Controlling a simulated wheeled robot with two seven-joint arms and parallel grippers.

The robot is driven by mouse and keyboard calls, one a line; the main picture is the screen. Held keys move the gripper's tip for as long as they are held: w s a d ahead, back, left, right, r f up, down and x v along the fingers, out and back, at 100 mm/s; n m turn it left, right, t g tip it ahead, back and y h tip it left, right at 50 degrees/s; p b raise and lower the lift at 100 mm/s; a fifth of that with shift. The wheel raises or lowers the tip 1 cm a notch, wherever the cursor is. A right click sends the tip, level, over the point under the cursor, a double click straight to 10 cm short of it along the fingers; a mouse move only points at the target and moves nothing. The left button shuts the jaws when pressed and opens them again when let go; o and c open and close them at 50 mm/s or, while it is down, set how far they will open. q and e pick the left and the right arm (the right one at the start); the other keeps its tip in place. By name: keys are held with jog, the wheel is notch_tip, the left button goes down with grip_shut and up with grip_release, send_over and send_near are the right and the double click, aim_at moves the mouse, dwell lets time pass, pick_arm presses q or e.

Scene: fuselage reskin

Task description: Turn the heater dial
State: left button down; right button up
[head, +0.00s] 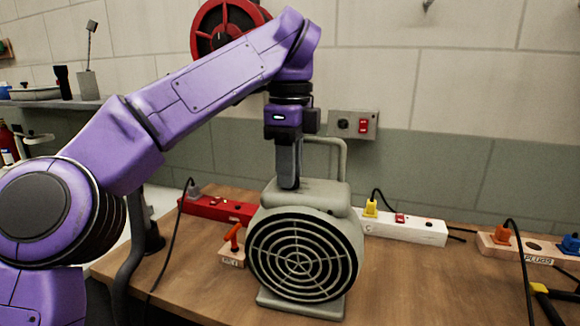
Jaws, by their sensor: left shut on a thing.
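The heater (253,277) is a grey-green metal unit with a round black spiral grille on its front and a carrying handle (342,150) at the back. It stands upright on the wooden bench. My left gripper (289,186) points straight down onto the heater's top, its fingers shut at the small dial there. The fingers hide the dial, so its setting cannot be read. My right gripper is out of view.
On the bench (400,280) are a red power strip (235,211), a white power strip (425,229) with a yellow plug (370,208), and a wooden plug board (520,250) at right. Cables arch nearby.

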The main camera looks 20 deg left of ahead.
pick_arm(q)
jog(key=c, duration=1.1)
grip_release()
notch_tip(320, 180, up, 10)
jog(key=p, duration=0.8)
jog(key=shift+r, duration=0.2)
